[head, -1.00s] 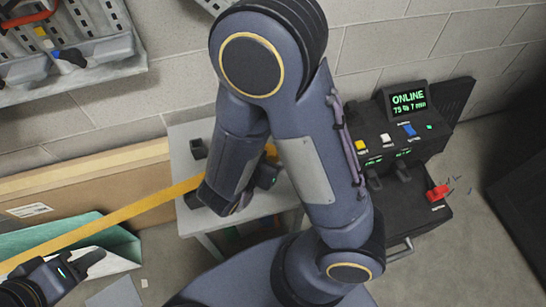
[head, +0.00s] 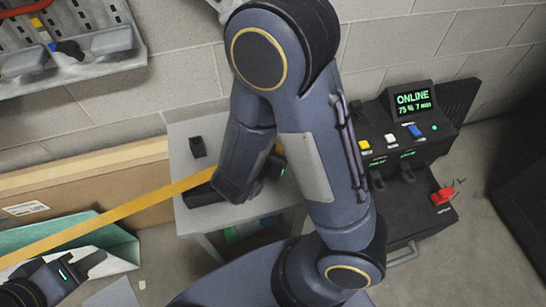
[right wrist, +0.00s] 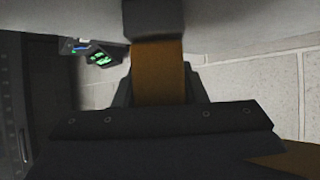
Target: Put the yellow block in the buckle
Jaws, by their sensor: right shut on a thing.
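My right arm crosses the head view and its forearm hides most of my right gripper, which is over the grey table (head: 185,223). In the right wrist view my right gripper (right wrist: 160,92) is shut on an orange-brown piece, which appears to be the yellow block (right wrist: 160,75). Its far end meets a dark block-shaped part (right wrist: 153,20); I cannot tell whether it is inside it or behind it. I cannot identify the buckle for certain. A black object (head: 203,196) lies partly hidden under my forearm. My left gripper (head: 92,264) is at lower left, its jaw gap unclear.
A yellow strap (head: 110,223) runs from lower left to the table. A small dark block (head: 198,147) stands on the table's back left. A black console (head: 405,135) with a lit screen stands right. A cardboard box (head: 75,190) and tool rack (head: 70,45) are left.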

